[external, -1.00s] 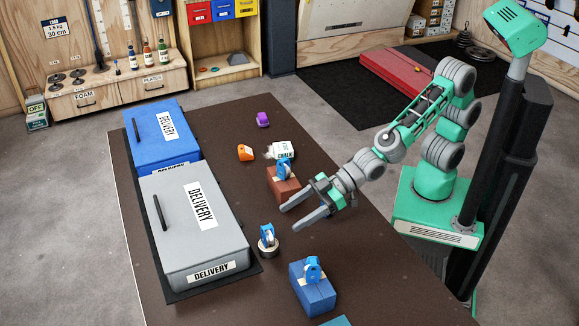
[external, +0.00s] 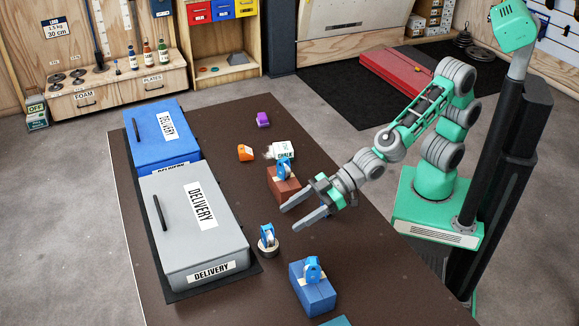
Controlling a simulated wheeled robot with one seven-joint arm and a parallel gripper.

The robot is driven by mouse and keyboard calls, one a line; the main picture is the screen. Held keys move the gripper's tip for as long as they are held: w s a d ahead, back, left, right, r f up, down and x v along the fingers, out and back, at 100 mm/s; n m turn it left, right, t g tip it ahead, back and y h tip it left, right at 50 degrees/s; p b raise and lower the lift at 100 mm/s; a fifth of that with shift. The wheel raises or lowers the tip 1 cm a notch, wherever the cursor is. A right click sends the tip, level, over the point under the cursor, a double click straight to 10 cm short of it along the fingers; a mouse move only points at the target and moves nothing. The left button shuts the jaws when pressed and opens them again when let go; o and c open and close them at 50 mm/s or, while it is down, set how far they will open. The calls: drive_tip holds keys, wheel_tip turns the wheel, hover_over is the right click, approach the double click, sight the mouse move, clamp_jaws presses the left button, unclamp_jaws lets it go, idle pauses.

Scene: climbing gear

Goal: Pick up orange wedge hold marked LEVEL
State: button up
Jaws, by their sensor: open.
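The orange wedge hold (external: 245,153) lies on the brown table, right of the blue delivery box; its marking is too small to read. My gripper (external: 288,219) is open and empty above the table. It is nearer the camera than the orange hold and to its right, well apart from it. Its fingers point left toward the grey delivery box.
A red-brown block with a blue pulley (external: 284,169) stands between my gripper and the orange hold. A chalk bag (external: 284,150) and a purple hold (external: 263,119) are nearby. A grey delivery box (external: 196,236), a blue delivery box (external: 158,137) and a blue block (external: 313,292) also stand here.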

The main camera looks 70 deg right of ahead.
idle(0.3)
drive_tip(key=o, duration=0.4)
